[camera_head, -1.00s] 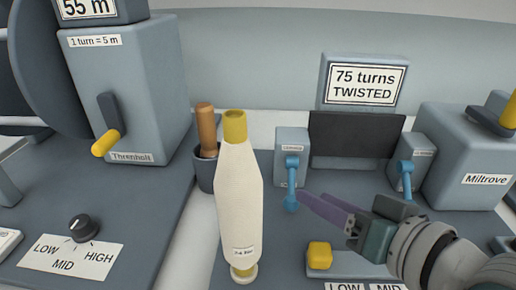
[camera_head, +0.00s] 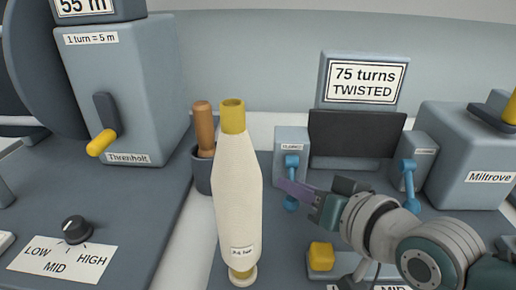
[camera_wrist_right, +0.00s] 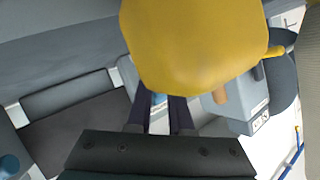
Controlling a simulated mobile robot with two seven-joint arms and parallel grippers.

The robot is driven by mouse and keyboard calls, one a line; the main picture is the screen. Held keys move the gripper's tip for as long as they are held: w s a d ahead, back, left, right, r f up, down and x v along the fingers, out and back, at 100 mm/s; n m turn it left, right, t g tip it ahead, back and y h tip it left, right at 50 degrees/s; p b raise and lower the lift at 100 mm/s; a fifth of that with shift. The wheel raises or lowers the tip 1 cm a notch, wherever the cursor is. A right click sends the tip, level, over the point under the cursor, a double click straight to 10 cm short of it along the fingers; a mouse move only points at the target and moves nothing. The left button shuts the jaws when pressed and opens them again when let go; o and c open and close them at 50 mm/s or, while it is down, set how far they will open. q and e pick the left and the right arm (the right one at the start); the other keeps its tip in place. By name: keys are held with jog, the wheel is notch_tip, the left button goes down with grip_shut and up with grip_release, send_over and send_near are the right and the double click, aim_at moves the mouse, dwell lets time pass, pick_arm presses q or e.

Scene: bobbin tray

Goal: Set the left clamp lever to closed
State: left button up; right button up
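The left clamp (camera_head: 284,141) is a grey block with a small label and a blue lever (camera_head: 291,165) that hangs downward. My right gripper (camera_head: 284,187) is at this lever, and its purple fingers cross the lower shaft just above the blue end. Contact is not clear. My left gripper is not in view.
A cream bobbin (camera_head: 237,190) with yellow ends stands upright left of the lever. A yellow knob (camera_head: 320,257) sits below my right gripper. The right clamp (camera_head: 420,155) has another blue lever pointing down, beyond a dark panel (camera_head: 357,135). A cup (camera_head: 202,170) holds a wooden handle.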

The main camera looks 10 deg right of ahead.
grip_shut()
dwell(1.0)
